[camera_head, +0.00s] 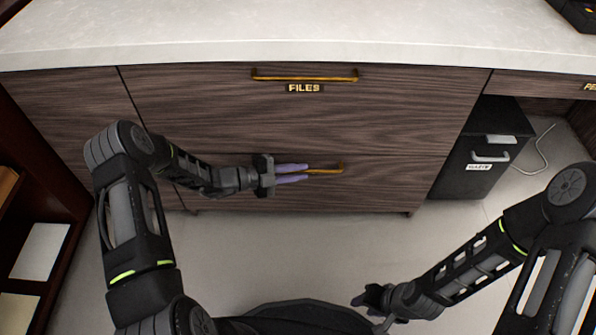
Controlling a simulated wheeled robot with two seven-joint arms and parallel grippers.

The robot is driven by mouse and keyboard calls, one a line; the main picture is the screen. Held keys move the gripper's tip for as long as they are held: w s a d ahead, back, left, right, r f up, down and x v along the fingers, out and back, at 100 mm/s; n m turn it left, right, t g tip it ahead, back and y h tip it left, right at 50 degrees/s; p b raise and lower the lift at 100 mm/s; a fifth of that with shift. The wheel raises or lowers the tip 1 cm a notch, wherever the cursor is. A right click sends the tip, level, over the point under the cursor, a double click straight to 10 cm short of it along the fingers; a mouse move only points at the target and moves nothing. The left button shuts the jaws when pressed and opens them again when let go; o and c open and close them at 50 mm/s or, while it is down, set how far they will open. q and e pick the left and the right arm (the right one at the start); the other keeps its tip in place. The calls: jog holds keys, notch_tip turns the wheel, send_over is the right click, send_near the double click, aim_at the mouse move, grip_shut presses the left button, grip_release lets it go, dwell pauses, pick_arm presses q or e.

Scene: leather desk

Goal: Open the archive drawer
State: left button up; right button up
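The dark wood cabinet has an upper drawer (200,100) labelled "FILES", with a long brass handle (305,78). Below it is a lower drawer (385,180) with a brass handle (328,171). No label shows on the lower drawer, so I cannot read which one is the archive drawer. Both drawers are closed. My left gripper (305,173) is at the lower handle, its two purple fingers pointing right and covering the handle's left part. The bar seems to run between the fingertips; contact is unclear. My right gripper (362,298) is low over the floor, away from the cabinet, its fingers unclear.
A pale countertop (240,28) overhangs the drawers. A black cabinet (485,150) with a small label stands under the desk at right, beside a cable (538,150). A dark shelf (40,130) is at left. The tiled floor (300,240) before the drawers is clear.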

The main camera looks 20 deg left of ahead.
pick_arm(q)
grip_shut()
jog(key=shift+s, duration=0.15)
dwell(1.0)
